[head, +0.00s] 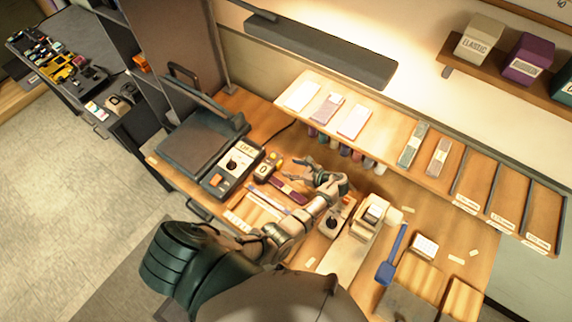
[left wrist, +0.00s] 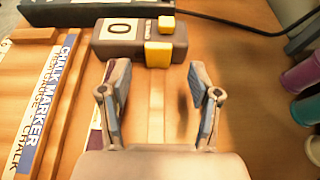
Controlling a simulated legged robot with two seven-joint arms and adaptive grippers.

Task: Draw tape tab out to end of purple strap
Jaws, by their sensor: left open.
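A dark tape gauge (head: 263,170) with a white "0" display lies on the bench in the head view. In the left wrist view the tape gauge (left wrist: 120,40) is ahead of my fingers, its yellow tab (left wrist: 158,55) at the near side. The purple strap (head: 291,188) lies on the bench close to my left gripper (head: 296,171). In the left wrist view only a sliver of the strap (left wrist: 95,145) shows, beside the left finger. My left gripper (left wrist: 157,85) is open and empty, its fingers spread either side of the tab's line, short of the tab. My right gripper is out of view.
A chalk marker box (left wrist: 40,105) lies left of the gripper in the wrist view. Coloured cylinders (left wrist: 305,110) stand at the right. A heat press (head: 205,140) stands left of the gauge. A tape dispenser (head: 370,215) and a blue scraper (head: 393,255) are to the right.

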